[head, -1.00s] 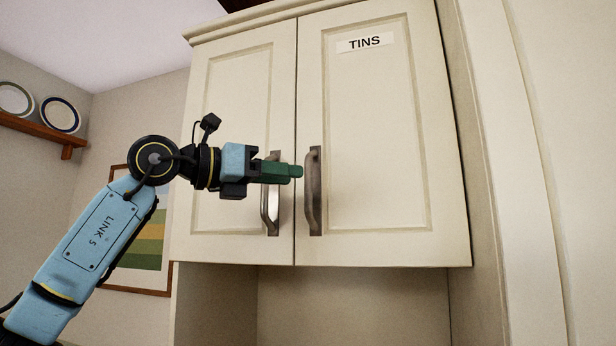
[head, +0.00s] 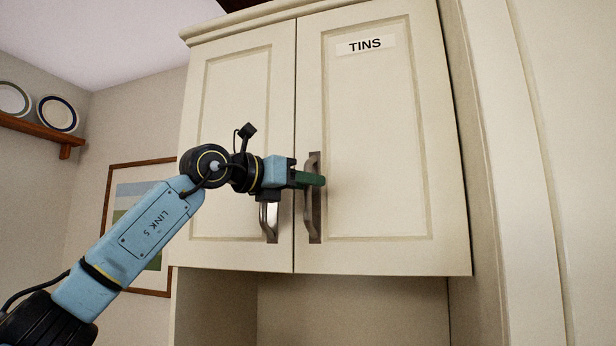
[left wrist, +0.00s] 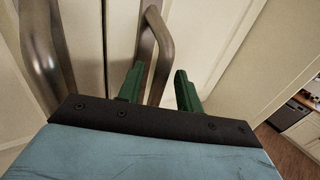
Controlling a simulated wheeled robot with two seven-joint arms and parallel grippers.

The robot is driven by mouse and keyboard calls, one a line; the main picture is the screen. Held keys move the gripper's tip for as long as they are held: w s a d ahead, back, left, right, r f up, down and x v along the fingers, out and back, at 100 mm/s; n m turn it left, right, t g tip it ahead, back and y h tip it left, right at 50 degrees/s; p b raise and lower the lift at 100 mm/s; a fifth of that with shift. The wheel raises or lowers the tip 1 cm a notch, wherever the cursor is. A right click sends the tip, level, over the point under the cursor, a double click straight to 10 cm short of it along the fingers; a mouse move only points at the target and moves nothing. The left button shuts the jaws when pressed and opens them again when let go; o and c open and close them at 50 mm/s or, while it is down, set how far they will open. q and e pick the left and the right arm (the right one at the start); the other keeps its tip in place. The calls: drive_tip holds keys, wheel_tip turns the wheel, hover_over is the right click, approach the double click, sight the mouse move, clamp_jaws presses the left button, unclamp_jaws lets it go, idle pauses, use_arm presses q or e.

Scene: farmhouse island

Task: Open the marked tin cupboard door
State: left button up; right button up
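The cream cupboard door marked TINS (head: 378,140) is the right one of a pair and stands shut. Its upright metal bar handle (head: 314,222) is near its left edge. My left gripper (head: 318,180) reaches in from the left, and its green finger crosses in front of this handle; the other finger is hidden there. In the left wrist view the two green fingers (left wrist: 160,72) are spread apart, with a handle bar (left wrist: 163,35) running down into the gap between them. I cannot tell whether they touch it. My right gripper is in neither view.
The left cupboard door (head: 235,130) is shut too; its handle (head: 268,222) is close beside, partly behind my gripper. An open recess (head: 350,310) lies below the doors.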

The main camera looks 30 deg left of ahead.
use_arm(q)
drive_tip(key=shift+w+d, duration=0.2)
drive_tip(key=shift+w, duration=0.3)
clamp_jaws()
drive_tip(key=shift+s+d, duration=0.1)
drive_tip(key=shift+d, duration=0.05)
